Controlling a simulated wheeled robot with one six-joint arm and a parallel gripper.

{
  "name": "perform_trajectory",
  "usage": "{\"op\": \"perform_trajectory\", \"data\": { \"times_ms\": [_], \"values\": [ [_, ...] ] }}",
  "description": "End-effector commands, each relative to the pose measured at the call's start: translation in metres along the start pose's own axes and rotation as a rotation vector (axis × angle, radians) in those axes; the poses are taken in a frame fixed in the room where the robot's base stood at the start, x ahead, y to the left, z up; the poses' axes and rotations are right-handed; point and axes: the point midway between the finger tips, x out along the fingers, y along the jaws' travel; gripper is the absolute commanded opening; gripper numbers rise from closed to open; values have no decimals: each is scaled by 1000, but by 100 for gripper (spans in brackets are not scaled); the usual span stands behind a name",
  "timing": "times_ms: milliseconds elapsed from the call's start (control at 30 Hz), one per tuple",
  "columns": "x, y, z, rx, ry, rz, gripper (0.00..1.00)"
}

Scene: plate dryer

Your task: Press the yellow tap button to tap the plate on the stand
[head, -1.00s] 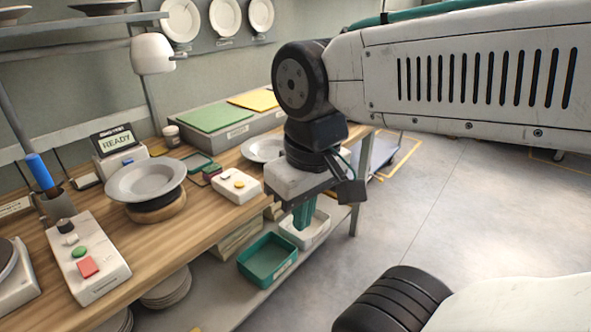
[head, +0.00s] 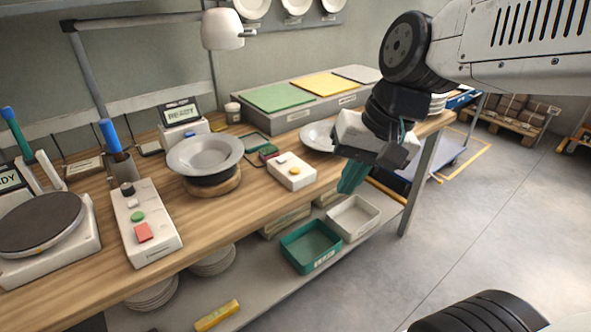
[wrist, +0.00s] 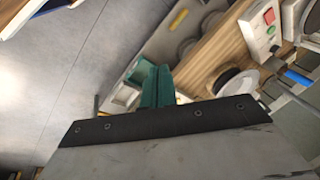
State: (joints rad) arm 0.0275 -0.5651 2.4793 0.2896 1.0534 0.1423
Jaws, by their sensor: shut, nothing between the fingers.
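The yellow tap button (head: 295,170) sits on a small white box (head: 280,177) near the front edge of the wooden bench. A grey plate (head: 205,152) rests on a round wooden stand (head: 214,187) to the left of the box. My gripper (head: 352,179) is to the right of the box, apart from it, with its green fingers shut and empty, pointing down past the bench's front edge. I cannot make out the yellow button in the wrist view.
A control box (head: 146,225) with red and green buttons stands left of the plate. A teal bin (head: 310,246) and a white bin (head: 353,217) sit on the lower shelf.

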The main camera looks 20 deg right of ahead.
Motion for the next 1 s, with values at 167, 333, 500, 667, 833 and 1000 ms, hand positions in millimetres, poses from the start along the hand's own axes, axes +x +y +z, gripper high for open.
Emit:
{"op": "perform_trajectory", "data": {
  "times_ms": [167,333,500,667,833,1000],
  "values": [
    [31,-51,-97,466,30,-255,0],
    [64,-62,-189,938,65,-431,0],
    [95,-49,-251,1290,97,-521,0],
    [110,-39,-274,1444,113,-553,0],
    [111,-38,-278,1470,115,-560,0],
    [111,-39,-278,1467,115,-559,0]
  ]
}}
